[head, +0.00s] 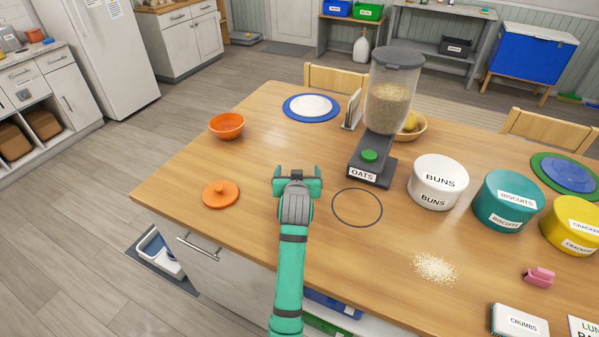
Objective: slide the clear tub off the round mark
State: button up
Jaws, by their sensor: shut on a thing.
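The round mark (357,207), a thin dark ring on the wooden table, is empty in the head view. My gripper (297,174) is low over the table, left of the ring and apart from it. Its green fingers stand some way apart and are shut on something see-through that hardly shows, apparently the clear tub. The tub's outline, contents and base cannot be made out. My wrist hides part of the space between the fingers.
A dispenser labelled OATS (387,105) stands behind the ring. A BUNS tub (438,182) is to the right, beside a teal BISCUITS tub (508,201). An orange lid (220,194) and orange bowl (227,126) lie left. Crumbs (435,267) lie front right.

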jog(key=shift+a+f, duration=0.1)
jog(key=shift+a, duration=0.25)
jog(key=o, duration=1.1)
jog(key=shift+w, duration=0.1)
jog(key=v, duration=1.1)
jog(key=shift+w+a+f, duration=0.1)
jog(key=shift+a, duration=0.05)
